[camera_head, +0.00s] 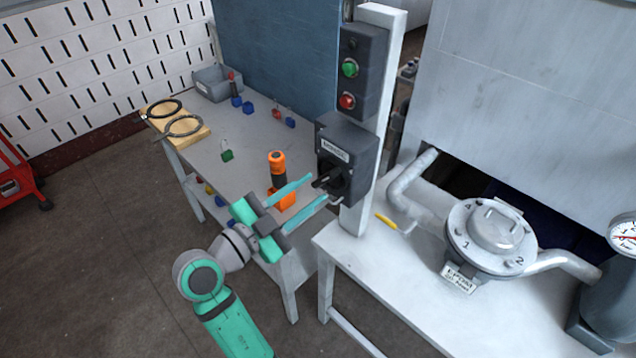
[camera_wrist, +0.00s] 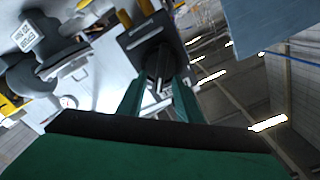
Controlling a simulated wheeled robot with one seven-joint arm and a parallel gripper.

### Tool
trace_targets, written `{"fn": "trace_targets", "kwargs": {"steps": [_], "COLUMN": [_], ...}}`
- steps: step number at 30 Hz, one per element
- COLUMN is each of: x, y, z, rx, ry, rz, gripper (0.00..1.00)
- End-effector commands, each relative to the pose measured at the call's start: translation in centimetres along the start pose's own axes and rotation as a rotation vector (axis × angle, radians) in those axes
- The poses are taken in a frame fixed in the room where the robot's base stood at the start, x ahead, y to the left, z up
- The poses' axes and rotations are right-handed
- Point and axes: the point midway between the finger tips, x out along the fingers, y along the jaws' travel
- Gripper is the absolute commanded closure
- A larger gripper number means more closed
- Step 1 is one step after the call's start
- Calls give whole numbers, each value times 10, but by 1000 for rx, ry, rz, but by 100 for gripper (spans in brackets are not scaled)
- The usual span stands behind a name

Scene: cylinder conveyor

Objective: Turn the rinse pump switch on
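The switch box (camera_head: 359,139) is dark grey, with a small white label and a black rotary knob (camera_head: 328,177) on its front; it is fixed to a white post. In the wrist view the switch box (camera_wrist: 146,36) is straight ahead, and the knob (camera_wrist: 159,66) lies between the lines of the two fingertips (camera_wrist: 158,84). Whether either finger touches it I cannot tell.
A button box with a green button (camera_head: 349,68) and a red button (camera_head: 347,101) sits above on the post. A bench (camera_head: 250,150) with an orange-black tool (camera_head: 279,180) stands behind my gripper. A white table (camera_head: 350,262) with pipes and a round valve housing (camera_head: 490,235) is right.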

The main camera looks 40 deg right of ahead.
Motion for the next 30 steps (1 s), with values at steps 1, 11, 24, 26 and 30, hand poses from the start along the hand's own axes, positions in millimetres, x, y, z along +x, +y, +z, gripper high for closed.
{"fn": "trace_targets", "kwargs": {"steps": [1,11,24,26,30], "x": [9,35,33,33,36], "y": [1,-1,-2,-3,-1], "z": [-1,0,2,2,1], "rx": [0,0,0,0,-5], "ry": [2,-1,-6,-6,-4], "rz": [4,-2,-8,-8,-4], "gripper": [68,68,100,100,100]}}
